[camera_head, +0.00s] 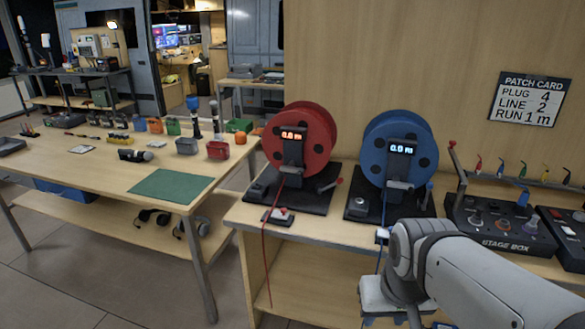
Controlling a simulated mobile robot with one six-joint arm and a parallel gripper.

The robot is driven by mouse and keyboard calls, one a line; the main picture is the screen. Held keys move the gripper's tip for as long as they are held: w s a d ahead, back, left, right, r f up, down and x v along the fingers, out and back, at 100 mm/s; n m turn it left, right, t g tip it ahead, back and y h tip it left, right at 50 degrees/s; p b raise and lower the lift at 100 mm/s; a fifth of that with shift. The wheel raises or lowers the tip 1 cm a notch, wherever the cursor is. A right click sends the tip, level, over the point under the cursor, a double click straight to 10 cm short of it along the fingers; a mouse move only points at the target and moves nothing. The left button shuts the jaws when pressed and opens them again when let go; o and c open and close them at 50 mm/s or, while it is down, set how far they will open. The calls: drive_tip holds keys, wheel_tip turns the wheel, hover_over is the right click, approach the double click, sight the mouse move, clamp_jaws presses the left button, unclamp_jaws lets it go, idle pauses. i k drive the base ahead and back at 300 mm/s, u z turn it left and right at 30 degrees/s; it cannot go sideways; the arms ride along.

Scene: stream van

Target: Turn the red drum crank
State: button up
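The red drum (312,130) stands upright on a dark base (262,190) on the wooden bench, left of the blue drum. Its lit display (291,135) appears to read 0.0 m. A small crank handle with a red knob (339,181) sticks out at the right side of its base.
The blue drum (400,143) stands right of the crank, with a stage box (498,228) farther right. A patch card (529,99) on the wall reads plug 4, line 2, run 1 m. A table (100,178) with several connectors is at left.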

sight(290, 168)
drive_tip(key=z, duration=0.35)
drive_tip(key=i, duration=1.1)
drive_tip(key=z, duration=0.05)
